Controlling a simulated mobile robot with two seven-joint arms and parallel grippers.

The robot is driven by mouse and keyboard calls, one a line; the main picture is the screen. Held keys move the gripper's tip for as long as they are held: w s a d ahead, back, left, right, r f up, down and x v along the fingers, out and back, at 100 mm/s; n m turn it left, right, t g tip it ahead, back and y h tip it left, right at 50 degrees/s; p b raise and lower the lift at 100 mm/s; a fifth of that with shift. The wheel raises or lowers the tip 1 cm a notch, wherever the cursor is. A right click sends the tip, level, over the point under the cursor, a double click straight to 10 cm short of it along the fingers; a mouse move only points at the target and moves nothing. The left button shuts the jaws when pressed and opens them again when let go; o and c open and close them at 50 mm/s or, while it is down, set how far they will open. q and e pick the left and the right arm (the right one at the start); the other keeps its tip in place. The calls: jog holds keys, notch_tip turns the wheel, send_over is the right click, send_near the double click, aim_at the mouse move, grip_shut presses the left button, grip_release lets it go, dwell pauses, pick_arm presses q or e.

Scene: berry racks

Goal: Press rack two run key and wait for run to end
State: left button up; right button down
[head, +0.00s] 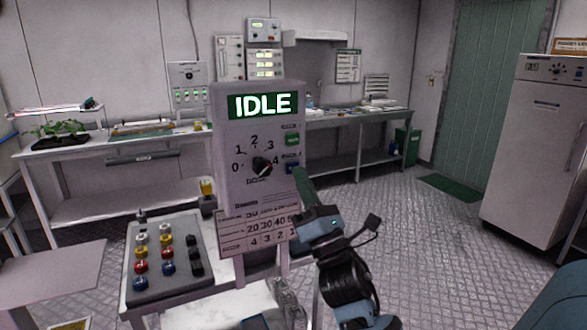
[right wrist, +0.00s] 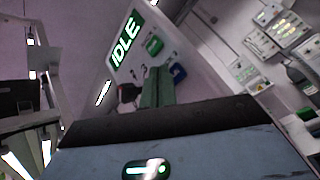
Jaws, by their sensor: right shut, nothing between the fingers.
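A grey control panel (head: 228,170) faces me in the head view, with a display (head: 263,105) reading IDLE. In the right wrist view the fingers (right wrist: 158,72) point at the panel between the dial (right wrist: 128,92) and the blue key (right wrist: 178,72), below the green key (right wrist: 153,46). I cannot tell whether they touch. My left gripper is not in view.
A number card (head: 232,240) hangs under the panel. A long bench (head: 330,122) lines the back wall, and a grey cabinet (head: 530,150) stands right.

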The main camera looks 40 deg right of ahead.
jog(key=shift+w, duration=0.1)
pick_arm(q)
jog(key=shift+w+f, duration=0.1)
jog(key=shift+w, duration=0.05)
pick_arm(e)
jog(key=shift+w+d, duration=0.1)
jog(key=shift+w, duration=0.2)
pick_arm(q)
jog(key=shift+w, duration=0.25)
